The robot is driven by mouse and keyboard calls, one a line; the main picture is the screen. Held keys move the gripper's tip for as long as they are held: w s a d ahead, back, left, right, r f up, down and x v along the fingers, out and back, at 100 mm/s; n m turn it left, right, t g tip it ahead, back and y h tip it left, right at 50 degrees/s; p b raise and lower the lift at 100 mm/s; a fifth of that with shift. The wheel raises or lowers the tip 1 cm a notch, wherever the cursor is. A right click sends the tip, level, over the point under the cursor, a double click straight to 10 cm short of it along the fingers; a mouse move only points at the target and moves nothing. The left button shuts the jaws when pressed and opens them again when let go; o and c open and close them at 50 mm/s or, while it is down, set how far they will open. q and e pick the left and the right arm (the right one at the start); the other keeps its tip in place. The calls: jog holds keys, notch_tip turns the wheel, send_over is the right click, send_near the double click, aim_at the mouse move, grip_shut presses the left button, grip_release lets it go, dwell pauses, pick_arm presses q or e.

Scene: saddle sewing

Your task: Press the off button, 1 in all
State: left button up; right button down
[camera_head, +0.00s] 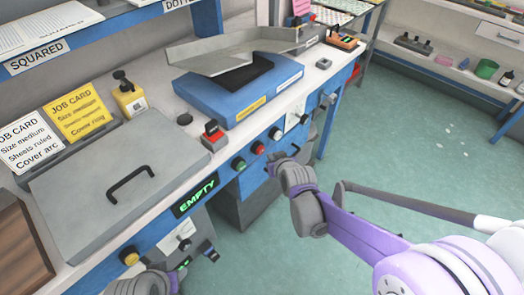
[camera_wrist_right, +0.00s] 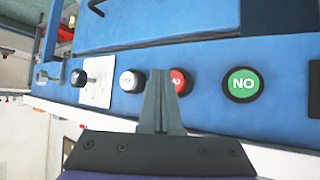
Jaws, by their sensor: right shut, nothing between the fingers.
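A red button (camera_wrist_right: 180,82) with pale, unreadable marks sits on the blue front panel, partly hidden by my right gripper's fingers in the wrist view. It also shows in the head view (camera_head: 258,148). A green button (camera_wrist_right: 242,84) with upside-down ON lettering is beside it and shows in the head view (camera_head: 238,163). My right gripper (camera_wrist_right: 160,100) is shut and empty, its tips just left of the red button in the wrist view; contact cannot be told. In the head view my right gripper (camera_head: 272,164) is in front of the panel. My left gripper (camera_head: 196,258) is low at the bottom, its jaws unclear.
A white button (camera_wrist_right: 130,81) and a switch on a white plate (camera_wrist_right: 96,97) continue the row. A lit EMPTY display (camera_head: 196,195) and a yellow button (camera_head: 130,258) are further left. A blue machine (camera_head: 225,108) stands on the bench above the panel. Open floor lies right.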

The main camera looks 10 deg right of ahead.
pick_arm(q)
jog(key=shift+r, duration=0.2)
pick_arm(e)
jog(key=s+d, duration=0.2)
jog(key=s, duration=0.1)
jog(key=shift+s+d, duration=0.3)
jog(key=shift+d, duration=0.05)
dwell(0.5)
jog(key=s+d+m+g+h, duration=0.15)
jog(key=s+g, duration=0.45)
jog(key=s, duration=2)
pick_arm(q)
notch_tip(320, 180, up, 16)
jog(key=w+p, duration=0.2)
jog(key=p, duration=1.3)
jog(key=shift+r+t, duration=0.2)
jog(key=shift+t, duration=0.2)
pick_arm(e)
notch_tip(320, 180, up, 16)
jog(key=w, duration=0.1)
jog(key=shift+d+r+t, duration=0.25)
jog(key=shift+t, duration=0.05)
pick_arm(q)
jog(key=shift+s, duration=0.1)
pick_arm(e)
jog(key=shift+s, duration=0.1)
